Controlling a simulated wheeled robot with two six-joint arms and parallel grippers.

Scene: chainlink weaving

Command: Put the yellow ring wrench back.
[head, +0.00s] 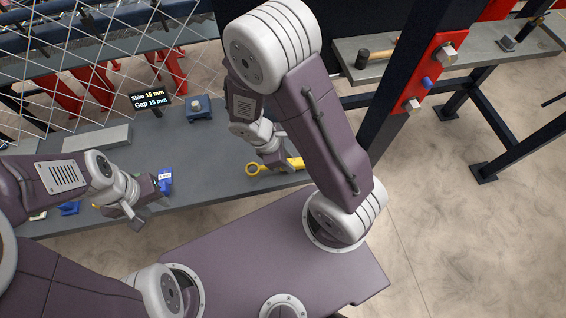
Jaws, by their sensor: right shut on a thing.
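The yellow ring wrench (254,169) is at the right part of the grey bench top, its ring end pointing left and its shaft showing to the right of my gripper. My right gripper (283,167) is shut on the wrench's shaft; the fingers hide part of it. I cannot tell whether the wrench touches the bench. My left gripper (147,218) is over the front left of the bench, apart from the wrench; its jaw opening is not clear.
A grey bench (215,160) carries a blue block device (199,108), a flat grey plate (96,139), a small display (150,98) and small blue pieces (165,178). Chain-link mesh (60,45) stands behind. A side shelf (400,62) holds a hammer (372,56). A dark post stands right of my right arm.

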